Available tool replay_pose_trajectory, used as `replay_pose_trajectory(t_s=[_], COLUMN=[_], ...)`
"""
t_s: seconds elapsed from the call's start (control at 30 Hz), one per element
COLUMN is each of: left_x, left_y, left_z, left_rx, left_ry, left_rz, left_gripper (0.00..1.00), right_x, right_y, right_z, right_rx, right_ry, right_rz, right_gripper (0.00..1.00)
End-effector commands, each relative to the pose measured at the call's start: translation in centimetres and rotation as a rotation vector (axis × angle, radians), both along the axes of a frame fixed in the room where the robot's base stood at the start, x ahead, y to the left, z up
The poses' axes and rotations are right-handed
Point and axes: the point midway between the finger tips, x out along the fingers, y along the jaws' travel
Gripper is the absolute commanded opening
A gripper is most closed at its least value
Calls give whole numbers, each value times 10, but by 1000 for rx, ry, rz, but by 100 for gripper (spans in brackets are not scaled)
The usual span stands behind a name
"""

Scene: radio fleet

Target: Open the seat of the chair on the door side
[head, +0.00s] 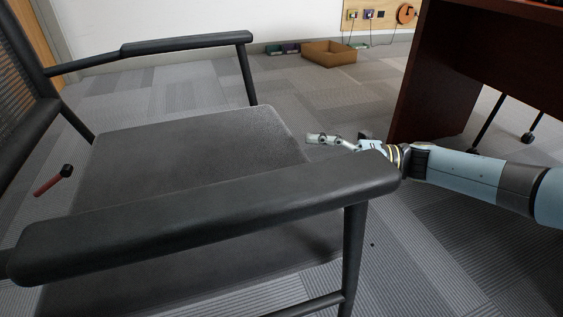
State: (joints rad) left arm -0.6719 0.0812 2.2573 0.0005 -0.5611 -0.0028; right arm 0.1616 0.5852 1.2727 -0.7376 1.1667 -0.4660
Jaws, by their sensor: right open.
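A black chair fills the left and middle of the head view, with its mesh back at the left edge. Its flat dark seat (200,150) lies level between the two armrests. The near armrest (210,215) crosses in front and hides part of the seat. My right gripper (322,140) reaches in from the right, past the far end of the near armrest. It is open and its fingers are at the seat's right edge. I cannot tell whether they touch it. The armrest hides part of the gripper. My left gripper is not in view.
A dark wooden desk (425,85) stands at the right, behind my right arm. A brown open box (329,54) sits by the far wall. A red-handled tool (50,183) shows at the left. A wall panel with sockets (375,16) is at the back.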

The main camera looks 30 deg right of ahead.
Motion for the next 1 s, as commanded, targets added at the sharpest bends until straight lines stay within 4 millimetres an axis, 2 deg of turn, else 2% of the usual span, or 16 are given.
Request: replay_pose_trajectory(t_s=[0.1,0.3,0.7,1.0], left_x=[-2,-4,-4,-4], left_y=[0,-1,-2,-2], left_z=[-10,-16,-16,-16], left_rx=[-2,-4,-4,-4], left_ry=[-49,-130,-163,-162], left_rz=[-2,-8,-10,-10], left_gripper=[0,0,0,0], right_x=[14,31,38,37], right_y=[21,44,51,51], right_z=[-3,-3,-1,-1], right_rx=[3,3,2,1], right_ry=[0,3,2,3], right_rz=[-1,-2,-4,-3], right_gripper=[71,71,71,33])
